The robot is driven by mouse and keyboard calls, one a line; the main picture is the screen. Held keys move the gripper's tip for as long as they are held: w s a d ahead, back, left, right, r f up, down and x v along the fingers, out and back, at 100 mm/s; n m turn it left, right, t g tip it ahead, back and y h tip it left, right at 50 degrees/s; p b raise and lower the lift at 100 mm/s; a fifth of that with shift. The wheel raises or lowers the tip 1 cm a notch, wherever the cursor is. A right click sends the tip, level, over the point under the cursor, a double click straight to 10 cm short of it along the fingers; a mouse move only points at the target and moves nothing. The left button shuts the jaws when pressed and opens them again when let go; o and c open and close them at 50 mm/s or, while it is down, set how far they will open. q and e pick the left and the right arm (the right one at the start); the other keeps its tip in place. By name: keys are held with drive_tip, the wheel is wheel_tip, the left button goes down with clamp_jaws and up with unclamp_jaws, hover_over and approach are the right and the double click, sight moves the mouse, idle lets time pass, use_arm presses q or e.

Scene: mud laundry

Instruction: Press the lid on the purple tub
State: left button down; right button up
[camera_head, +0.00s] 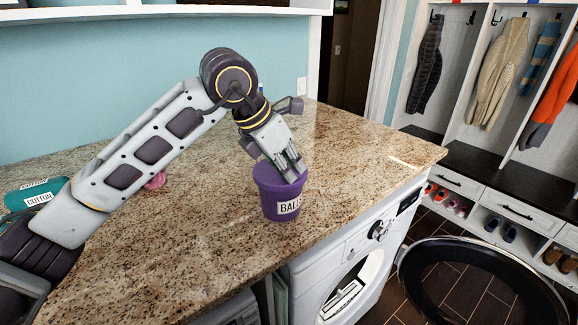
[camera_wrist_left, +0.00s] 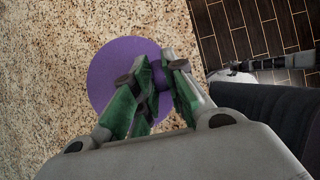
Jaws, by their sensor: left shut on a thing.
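The purple tub (camera_head: 281,201) stands upright on the granite counter and has a white label reading "BALLS". Its round purple lid (camera_wrist_left: 105,72) shows from above in the left wrist view. My left gripper (camera_head: 292,175) is directly over the tub, pointing down, with its fingers at the top of the lid. In the left wrist view my left gripper (camera_wrist_left: 158,82) is shut on the small purple knob of the lid. The lid is at the tub's top; whether it is fully seated I cannot tell. My right gripper is not in view.
A teal container (camera_head: 36,193) labelled "COTTON" lies at the counter's left, behind my arm. A pink item (camera_head: 156,180) is partly hidden by my left arm. The counter (camera_head: 190,265) is clear around the tub. A washer (camera_head: 350,262) with its round door open stands below the front edge.

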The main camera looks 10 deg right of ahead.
use_arm(q)
drive_tip(key=shift+f+b, duration=0.15)
drive_tip(key=shift+b, duration=0.15)
idle(0.6)
drive_tip(key=c, duration=0.9)
unclamp_jaws()
drive_tip(key=shift+r+p, duration=0.8)
drive_tip(key=shift+r, duration=0.75)
drive_tip(key=shift+r+p, duration=1.25)
drive_tip(key=shift+r, duration=1.2)
clamp_jaws()
